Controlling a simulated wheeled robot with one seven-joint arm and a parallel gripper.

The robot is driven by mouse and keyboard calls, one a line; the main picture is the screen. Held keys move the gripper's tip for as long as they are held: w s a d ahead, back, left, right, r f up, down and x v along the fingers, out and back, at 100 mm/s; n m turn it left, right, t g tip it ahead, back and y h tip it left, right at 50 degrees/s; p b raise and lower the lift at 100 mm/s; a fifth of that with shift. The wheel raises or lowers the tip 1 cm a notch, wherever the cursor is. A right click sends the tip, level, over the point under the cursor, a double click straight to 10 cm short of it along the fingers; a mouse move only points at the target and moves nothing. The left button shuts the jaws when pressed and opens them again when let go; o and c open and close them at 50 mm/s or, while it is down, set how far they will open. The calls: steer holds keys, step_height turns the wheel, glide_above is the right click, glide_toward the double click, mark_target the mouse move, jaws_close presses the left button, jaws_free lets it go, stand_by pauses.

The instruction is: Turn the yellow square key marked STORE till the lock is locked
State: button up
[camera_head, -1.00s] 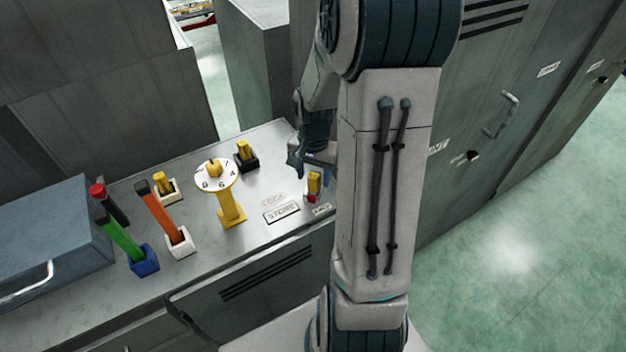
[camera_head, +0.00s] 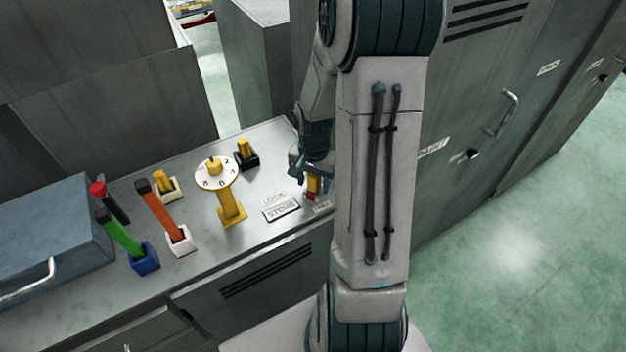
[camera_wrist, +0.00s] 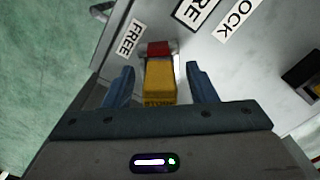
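The yellow square key (camera_wrist: 160,82) stands upright on the counter, with a red part (camera_wrist: 158,48) at its base in the wrist view. It also shows in the head view (camera_head: 313,184), partly hidden by my arm and gripper. My gripper (camera_wrist: 158,85) is open, with one blue finger on each side of the key and a gap visible on both sides. In the head view my gripper (camera_head: 312,172) is at the key, partly behind my arm. The STORE label (camera_head: 281,212) and LOCK label (camera_head: 274,199) lie beside the key; a FREE label (camera_wrist: 130,38) is on its other side.
A round numbered dial on a yellow post (camera_head: 231,205) stands left of the key. A black block with a yellow top (camera_head: 246,157) is behind it. Orange (camera_head: 158,210) and green (camera_head: 122,238) levers stand further left. Tall cabinets (camera_head: 480,130) are at the right.

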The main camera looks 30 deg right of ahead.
step_height(320, 180, up, 14)
steer(key=b, duration=0.1)
stand_by(0.7)
steer(key=shift+f, duration=0.1)
stand_by(0.4)
